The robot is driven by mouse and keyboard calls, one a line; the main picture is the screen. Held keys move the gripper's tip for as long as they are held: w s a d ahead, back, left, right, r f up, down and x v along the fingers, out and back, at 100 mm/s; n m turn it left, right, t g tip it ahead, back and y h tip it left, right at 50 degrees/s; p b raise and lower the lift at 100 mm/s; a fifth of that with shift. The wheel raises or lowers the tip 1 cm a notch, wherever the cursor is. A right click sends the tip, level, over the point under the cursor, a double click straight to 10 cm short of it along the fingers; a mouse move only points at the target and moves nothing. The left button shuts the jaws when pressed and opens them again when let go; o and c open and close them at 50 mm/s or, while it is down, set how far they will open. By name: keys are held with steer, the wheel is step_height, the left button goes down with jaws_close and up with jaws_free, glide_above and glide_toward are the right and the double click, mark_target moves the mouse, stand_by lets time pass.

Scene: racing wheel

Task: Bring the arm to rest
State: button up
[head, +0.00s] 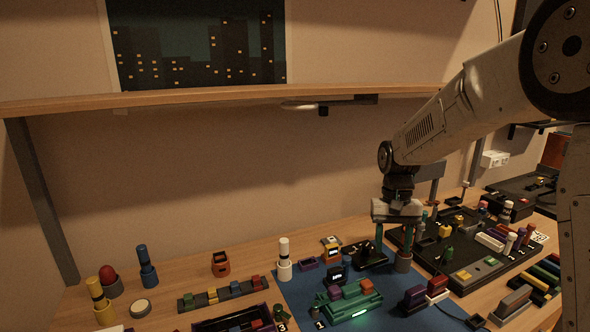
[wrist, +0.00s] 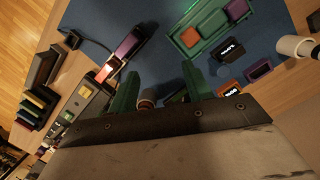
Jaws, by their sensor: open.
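My gripper (head: 391,245) hangs pointing down at the end of my arm, low over the back right part of the blue mat. In the wrist view its two green fingers (wrist: 160,82) stand apart, with blue mat showing between their tips. A small brown and pale round piece (wrist: 147,98) shows between the fingers near their base. I cannot tell whether it touches a finger. No held object shows between the fingertips.
A green tray with coloured blocks (head: 350,306) lies on the blue mat (head: 302,290) in front of my gripper. A black board with several small pieces (head: 462,272) is close on the right. A wooden shelf (head: 200,98) crosses the wall above. Clear air lies left of my arm.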

steer(key=s+r+t, duration=0.1)
steer(key=s+r, duration=0.2)
steer(key=s, duration=0.8)
steer(key=s+d+r+n+t, duration=0.1)
steer(key=s+r, duration=0.2)
steer(key=s, duration=0.8)
steer(key=s+d+r+t, duration=0.1)
steer(key=s+r, duration=0.3)
steer(key=s, duration=0.7)
steer(key=shift+s+n, duration=0.2)
steer(key=shift+n, duration=0.2)
